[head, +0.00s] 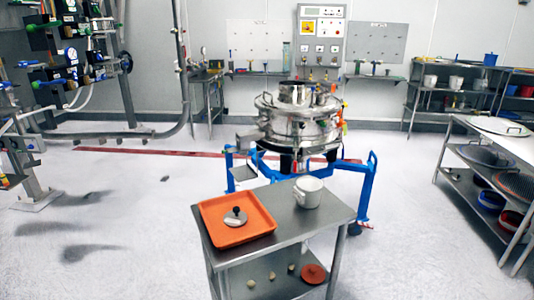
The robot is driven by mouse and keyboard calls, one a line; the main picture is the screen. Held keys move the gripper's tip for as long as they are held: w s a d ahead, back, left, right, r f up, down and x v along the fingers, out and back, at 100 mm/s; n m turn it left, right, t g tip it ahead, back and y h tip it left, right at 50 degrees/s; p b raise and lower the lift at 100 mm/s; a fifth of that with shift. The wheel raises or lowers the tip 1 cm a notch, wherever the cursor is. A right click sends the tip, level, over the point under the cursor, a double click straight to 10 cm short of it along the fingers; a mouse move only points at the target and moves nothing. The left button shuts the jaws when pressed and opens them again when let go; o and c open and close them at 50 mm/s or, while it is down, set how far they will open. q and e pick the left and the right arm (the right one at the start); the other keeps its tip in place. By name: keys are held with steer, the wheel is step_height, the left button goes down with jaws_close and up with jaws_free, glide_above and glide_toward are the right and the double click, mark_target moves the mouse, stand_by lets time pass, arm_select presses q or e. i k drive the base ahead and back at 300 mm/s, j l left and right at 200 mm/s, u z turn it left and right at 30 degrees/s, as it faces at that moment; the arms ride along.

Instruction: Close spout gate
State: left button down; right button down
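The steel powder sifter (297,125) stands on a blue wheeled frame (368,190) beyond a small metal cart. A grey metal spout (247,141) sticks out from its left side. The gate on the spout is too small here to tell whether it is open or shut. A grey flat plate or tray (243,173) sits low at the left of the blue frame. Small orange and red parts show along the sifter's right side. Neither of my grippers shows in the head view.
The steel cart (290,232) in front holds an orange tray (215,208) with a black-knobbed metal lid (235,217), and a white mug-like pot (308,192). Shelves (485,150) stand at right, pipes and valves (65,55) at left. The floor left of the cart is clear.

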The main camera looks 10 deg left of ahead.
mark_target(235, 149)
steer(key=i+j+z, duration=0.1)
steer(key=z, duration=0.3)
steer(key=j+z, duration=0.35)
steer(key=i+j+z, duration=0.15)
steer(key=z, duration=0.25)
steer(key=j+z, duration=0.2)
steer(key=z, duration=0.2)
